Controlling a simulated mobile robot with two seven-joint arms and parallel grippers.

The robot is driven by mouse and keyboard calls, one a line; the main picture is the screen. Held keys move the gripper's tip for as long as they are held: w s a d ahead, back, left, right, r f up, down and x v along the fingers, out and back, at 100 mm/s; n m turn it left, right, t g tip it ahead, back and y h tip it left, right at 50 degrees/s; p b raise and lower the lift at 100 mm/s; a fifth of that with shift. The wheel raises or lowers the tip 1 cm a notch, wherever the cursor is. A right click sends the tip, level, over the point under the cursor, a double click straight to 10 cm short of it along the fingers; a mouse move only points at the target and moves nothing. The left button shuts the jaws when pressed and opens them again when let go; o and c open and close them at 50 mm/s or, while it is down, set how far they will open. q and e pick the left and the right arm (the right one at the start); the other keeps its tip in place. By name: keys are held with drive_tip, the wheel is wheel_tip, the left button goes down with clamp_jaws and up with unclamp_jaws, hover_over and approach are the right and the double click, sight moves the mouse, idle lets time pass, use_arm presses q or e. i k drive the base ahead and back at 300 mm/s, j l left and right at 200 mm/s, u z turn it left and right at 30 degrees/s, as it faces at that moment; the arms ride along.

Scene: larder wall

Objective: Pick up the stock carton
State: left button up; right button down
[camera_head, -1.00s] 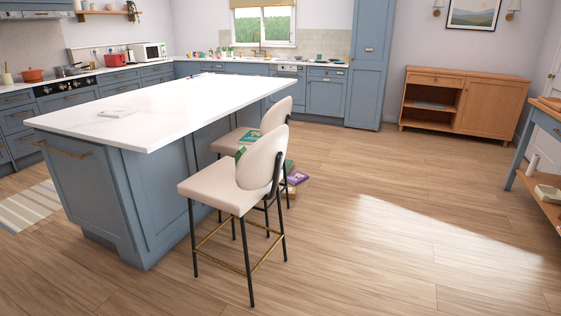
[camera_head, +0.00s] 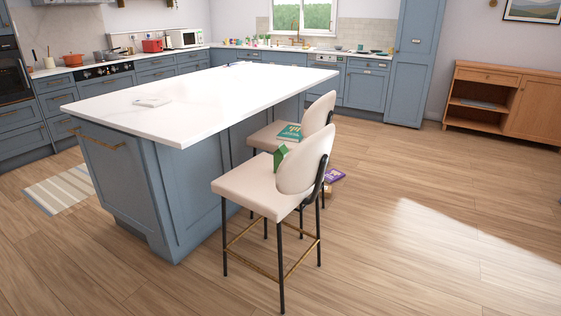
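A small green carton-shaped item (camera_head: 280,157) stands on the seat of the nearer cream stool (camera_head: 246,190), close to its backrest. It has a peaked top and may be the stock carton, but no label is readable. The stool's backrest partly hides it. Neither of my grippers is in view.
A teal book (camera_head: 289,132) lies on the farther stool's seat. A purple box (camera_head: 334,175) is on the floor behind the nearer stool. The kitchen island (camera_head: 190,105) stands left of the stools. The wooden floor at the right is clear. A wooden sideboard (camera_head: 490,100) stands at the back right.

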sight(279, 154)
drive_tip(key=z, duration=0.95)
drive_tip(key=i+l, duration=0.1)
drive_tip(key=i, duration=1.95)
drive_tip(key=i+l, duration=0.1)
drive_tip(key=i, duration=1.95)
drive_tip(key=i+u, duration=0.1)
drive_tip(key=u, duration=0.3)
drive_tip(key=i+l+u, duration=0.1)
drive_tip(key=u, duration=0.3)
drive_tip(key=i+l+u, duration=0.1)
drive_tip(key=u, duration=0.3)
drive_tip(key=j+u, duration=0.1)
drive_tip(key=u, duration=2.8)
